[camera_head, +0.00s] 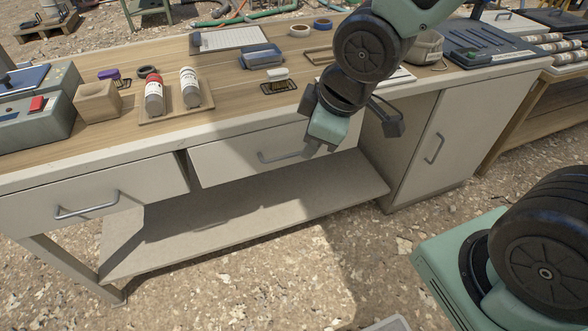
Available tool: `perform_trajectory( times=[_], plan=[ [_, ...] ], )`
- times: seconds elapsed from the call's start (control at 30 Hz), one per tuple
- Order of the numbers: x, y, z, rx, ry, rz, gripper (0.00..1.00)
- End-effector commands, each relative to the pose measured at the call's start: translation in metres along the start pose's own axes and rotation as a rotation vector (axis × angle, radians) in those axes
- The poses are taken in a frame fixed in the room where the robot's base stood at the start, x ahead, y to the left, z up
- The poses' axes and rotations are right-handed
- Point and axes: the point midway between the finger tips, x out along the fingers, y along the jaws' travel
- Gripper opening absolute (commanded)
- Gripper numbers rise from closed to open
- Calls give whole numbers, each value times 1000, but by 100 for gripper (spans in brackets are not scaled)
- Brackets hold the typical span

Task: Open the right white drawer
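The right white drawer (225,156) is in the front of the workbench, under its top. Its grey bar handle (275,158) runs across the front, and its right end is hidden behind or close to my gripper. My gripper (356,138) is in front of the drawer's right part, with its fingers spread apart and nothing visible between them. One finger is close to the handle's right end; I cannot tell whether they touch. The other finger is farther right, before the open bay beside the cabinet. The drawer looks shut or nearly so.
The left white drawer (100,200) has its own handle. A low shelf (250,212) lies below the drawers. A cabinet door (465,130) is at right. The wooden top holds two bottles on a tray (210,104), a wooden block (98,102) and a blue box (261,56).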

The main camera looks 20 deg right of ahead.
Motion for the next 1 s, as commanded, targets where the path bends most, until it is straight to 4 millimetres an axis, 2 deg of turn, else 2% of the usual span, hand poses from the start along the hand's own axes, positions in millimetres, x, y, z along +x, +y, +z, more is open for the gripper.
perform_trajectory(
  times=[0.03,0.17,0.37,0.5,0.6,0.7,0.8,1.0],
  plan=[
    [16,7,4,-23,19,16,32],
    [41,29,8,-109,83,65,32],
    [92,68,23,-296,208,166,32],
    [139,97,45,-493,340,269,32],
    [166,110,64,-641,447,351,32],
    [186,114,86,-773,560,437,32],
    [198,113,109,-876,667,525,32],
    [200,105,140,-986,820,663,32]
  ],
)
